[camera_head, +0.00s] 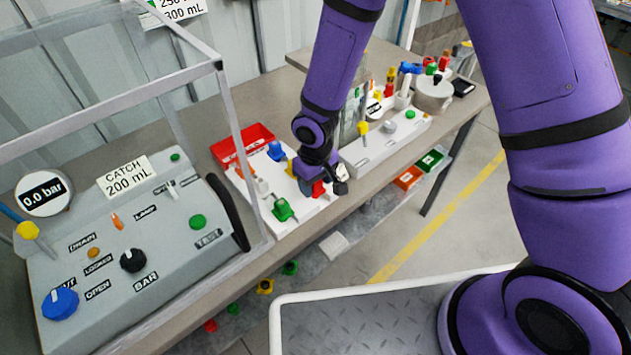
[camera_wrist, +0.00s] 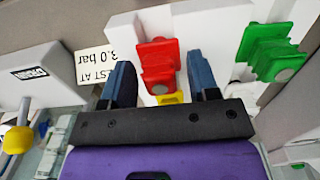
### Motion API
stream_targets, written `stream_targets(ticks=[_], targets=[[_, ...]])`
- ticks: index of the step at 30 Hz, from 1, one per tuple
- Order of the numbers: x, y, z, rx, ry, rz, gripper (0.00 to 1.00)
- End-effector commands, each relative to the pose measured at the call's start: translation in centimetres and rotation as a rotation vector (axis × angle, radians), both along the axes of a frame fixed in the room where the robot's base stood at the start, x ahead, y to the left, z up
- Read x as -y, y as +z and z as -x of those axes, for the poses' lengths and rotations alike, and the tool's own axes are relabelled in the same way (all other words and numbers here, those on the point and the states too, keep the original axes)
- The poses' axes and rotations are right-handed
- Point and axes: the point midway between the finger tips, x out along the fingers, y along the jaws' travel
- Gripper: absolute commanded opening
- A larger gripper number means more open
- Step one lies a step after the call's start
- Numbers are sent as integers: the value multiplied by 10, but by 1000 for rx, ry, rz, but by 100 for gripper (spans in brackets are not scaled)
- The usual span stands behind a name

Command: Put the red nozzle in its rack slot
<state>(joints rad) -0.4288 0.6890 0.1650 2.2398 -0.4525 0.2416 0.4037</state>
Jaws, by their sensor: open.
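The red nozzle (camera_wrist: 158,60) stands out from a white board, between the two spread fingers of my gripper (camera_wrist: 163,82) in the wrist view. Gaps show on both sides of it, so the jaws are not closed on it. In the head view, the red nozzle (camera_head: 318,188) shows just under my gripper (camera_head: 326,182), partly hidden by it. The white rack (camera_head: 305,208) lies on the bench below. A green nozzle (camera_head: 283,210) is on it to the left of the red one, and it also shows at right in the wrist view (camera_wrist: 278,50). I cannot tell whether the red nozzle is seated in a slot.
A blue piece (camera_head: 276,150) and a red bin (camera_head: 240,143) are behind the rack. A grey control panel (camera_head: 130,245) with a clear-framed guard stands left. A white pump unit (camera_head: 385,140) stands close on the right. A sign (camera_wrist: 92,64) shows beside the left finger.

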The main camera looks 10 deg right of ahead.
Motion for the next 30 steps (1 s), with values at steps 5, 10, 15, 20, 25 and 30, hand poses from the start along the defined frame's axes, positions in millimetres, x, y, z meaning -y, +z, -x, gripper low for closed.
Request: stream_targets(ticks=[5,10,15,20,25,30], targets=[[0,21,-1,3,-1,-2,55],[0,53,-1,4,-2,-3,55],[0,85,-1,4,-2,-1,55],[0,109,-1,2,-1,0,55],[0,123,0,0,-1,0,55],[0,126,0,-2,0,1,55]])
